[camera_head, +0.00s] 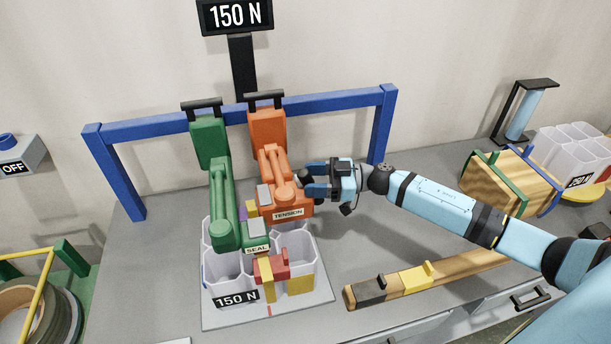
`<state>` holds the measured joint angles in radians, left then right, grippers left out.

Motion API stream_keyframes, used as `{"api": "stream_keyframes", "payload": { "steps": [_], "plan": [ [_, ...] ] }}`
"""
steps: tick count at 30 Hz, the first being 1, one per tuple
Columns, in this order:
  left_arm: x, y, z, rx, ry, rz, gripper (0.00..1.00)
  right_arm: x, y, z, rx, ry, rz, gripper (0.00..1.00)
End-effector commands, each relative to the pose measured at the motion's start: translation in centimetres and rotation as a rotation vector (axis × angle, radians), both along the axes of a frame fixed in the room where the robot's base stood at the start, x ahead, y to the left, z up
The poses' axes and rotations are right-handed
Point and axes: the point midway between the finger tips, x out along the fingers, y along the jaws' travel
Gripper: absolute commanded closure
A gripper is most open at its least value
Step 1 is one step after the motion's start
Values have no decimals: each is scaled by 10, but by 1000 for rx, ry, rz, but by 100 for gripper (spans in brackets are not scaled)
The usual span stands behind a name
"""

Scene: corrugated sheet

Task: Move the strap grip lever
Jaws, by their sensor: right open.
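An orange tool labelled TENSION (270,140) hangs on the blue frame, its lower end over a cluster of clear cells. A green tool labelled SEAL (222,190) hangs to its left. Small grey blocks sit on both tools, and a red block with a yellow strip (271,267) is in front; I cannot tell which part is the strap grip lever. My right gripper (306,184) is open, just right of the orange tool's lower end; whether it touches is unclear. My left gripper is not in view.
The clear cells (222,265) stand on a grey plate and bear a 150 N label. A wooden bar (450,272) with dark and yellow blocks lies front right. A strapped wooden bundle (512,182) stands farther right. The grey table between is mostly clear.

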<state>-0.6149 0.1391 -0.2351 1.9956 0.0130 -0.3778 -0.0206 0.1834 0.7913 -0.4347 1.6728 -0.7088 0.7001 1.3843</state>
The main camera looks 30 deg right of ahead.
Motion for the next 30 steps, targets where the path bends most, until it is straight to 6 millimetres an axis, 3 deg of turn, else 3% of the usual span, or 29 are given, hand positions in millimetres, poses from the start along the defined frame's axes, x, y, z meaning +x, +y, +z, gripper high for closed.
{"api": "stream_keyframes", "payload": {
  "steps": [6, 15, 22, 23, 30],
  "plan": [
    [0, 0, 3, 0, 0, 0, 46, 9, 16, 0, 0, -1, -1, 44],
    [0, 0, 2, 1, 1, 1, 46, 9, 17, 0, -1, 0, -1, 44],
    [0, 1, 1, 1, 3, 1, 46, 9, 17, 0, -1, 0, -1, 96],
    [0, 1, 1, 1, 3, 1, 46, 9, 17, 0, -1, 0, -1, 100],
    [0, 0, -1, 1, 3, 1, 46, 9, 16, -1, 14, -3, -2, 100]
  ]
}}
